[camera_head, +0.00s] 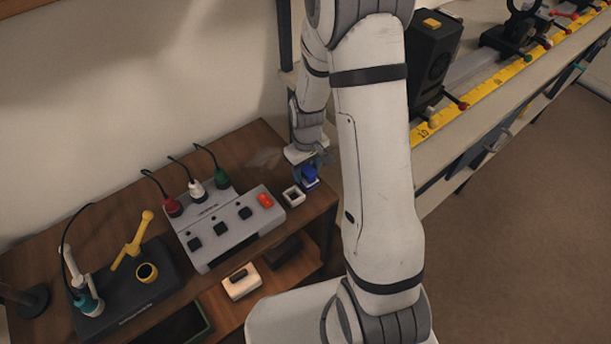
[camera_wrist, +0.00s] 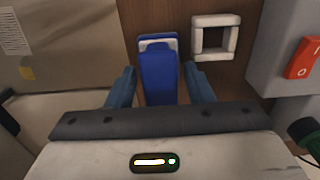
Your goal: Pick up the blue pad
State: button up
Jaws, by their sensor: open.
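The blue pad (camera_wrist: 160,75) lies on the wooden table, between the two fingers of my gripper in the wrist view. It has a white and light-blue part at its far end. My gripper (camera_wrist: 160,88) is open, with one finger on each side of the pad and a visible gap on both sides. In the head view the blue pad (camera_head: 310,177) shows at the right end of the table, just below my gripper (camera_head: 306,168). I cannot tell how high the fingertips are above the table.
A small white square frame (camera_wrist: 215,37) stands close to the right of the pad. A grey switch box (camera_head: 222,228) with a red switch (camera_wrist: 303,58) is further right in the wrist view. A black base with a yellow lever (camera_head: 132,240) sits at the table's left.

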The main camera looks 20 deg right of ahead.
aim_at(307, 167)
jog(key=c, duration=0.9)
jog(key=shift+o, duration=0.2)
notch_tip(307, 167, up, 10)
jog(key=shift+r+p, duration=0.1)
jog(key=shift+p, duration=0.5)
jog(key=o, duration=0.5)
jog(key=shift+c, duration=0.2)
jog(key=c, duration=0.4)
